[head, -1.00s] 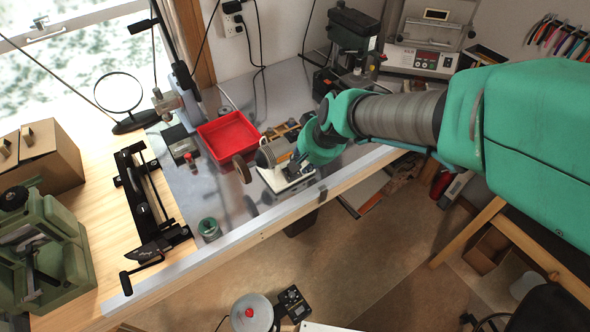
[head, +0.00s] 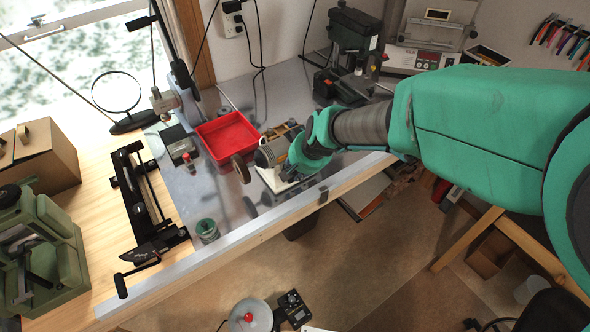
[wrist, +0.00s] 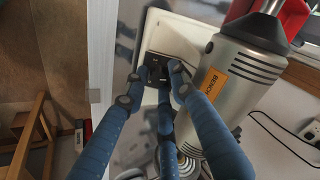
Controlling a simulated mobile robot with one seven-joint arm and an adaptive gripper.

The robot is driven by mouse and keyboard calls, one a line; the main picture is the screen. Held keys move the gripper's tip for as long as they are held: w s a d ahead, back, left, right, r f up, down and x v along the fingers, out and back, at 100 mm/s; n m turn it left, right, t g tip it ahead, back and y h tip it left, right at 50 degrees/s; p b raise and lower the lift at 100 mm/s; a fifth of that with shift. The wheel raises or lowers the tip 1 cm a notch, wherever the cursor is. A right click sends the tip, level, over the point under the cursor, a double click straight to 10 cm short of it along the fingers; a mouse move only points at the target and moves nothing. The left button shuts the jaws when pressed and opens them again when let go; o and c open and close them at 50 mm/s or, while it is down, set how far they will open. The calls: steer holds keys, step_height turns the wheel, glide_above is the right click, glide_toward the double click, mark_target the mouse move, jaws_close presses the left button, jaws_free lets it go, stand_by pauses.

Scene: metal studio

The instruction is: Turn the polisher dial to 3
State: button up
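The polisher (head: 272,153) is a silver bench motor on a white base, near the front edge of the metal worktop. In the wrist view its silver body (wrist: 240,75) with an orange label fills the upper right. The small black dial (wrist: 155,70) sits on the pale base plate (wrist: 178,38) beside the body. My gripper (wrist: 156,80) has its blue fingers around the dial, with fingertips on both sides and one finger below. Whether they press on it cannot be told. The dial's marks and setting are not readable. In the head view my arm hides the fingers and dial.
A red tray (head: 226,136) stands behind the polisher's wheel (head: 241,168). A small green-rimmed jar (head: 207,230) is near the front edge at left. A drill press (head: 350,50) and a control unit (head: 425,60) stand behind my arm.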

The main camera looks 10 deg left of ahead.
jaws_close()
steer(key=shift+r+m+p, duration=0.15)
steer(key=shift+m+p, duration=0.45)
steer(key=shift+m, duration=0.2)
steer(key=shift+w+m, duration=0.1)
steer(key=shift+m, duration=0.5)
jaws_free()
